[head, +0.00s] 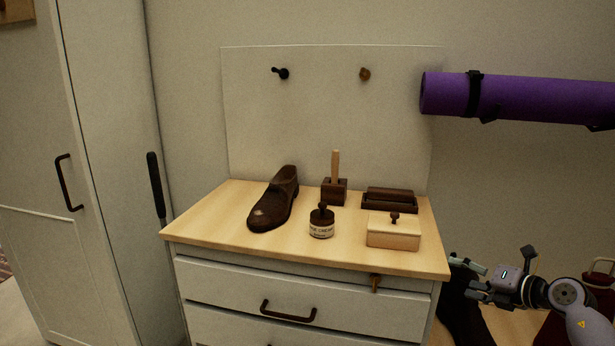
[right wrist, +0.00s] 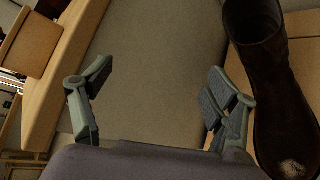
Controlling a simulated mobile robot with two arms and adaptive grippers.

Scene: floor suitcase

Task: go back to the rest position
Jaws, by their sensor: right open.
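My right gripper (head: 472,279) is at the lower right of the head view, just right of the dresser. In the right wrist view its two fingers (right wrist: 158,88) stand wide apart with nothing between them. A dark brown boot (right wrist: 270,90) stands close beside the right finger there; I cannot tell whether they touch. In the head view a dark boot (head: 462,318) shows below the gripper, partly cut off by the frame edge. My left gripper is not in view.
The dresser top (head: 215,225) holds a brown shoe (head: 275,200), a cream jar (head: 322,222), a brush in a holder (head: 334,188), a dark tray (head: 388,200) and a lidded wooden box (head: 393,233). A purple rolled mat (head: 530,97) hangs on the wall. A wardrobe (head: 100,120) stands left.

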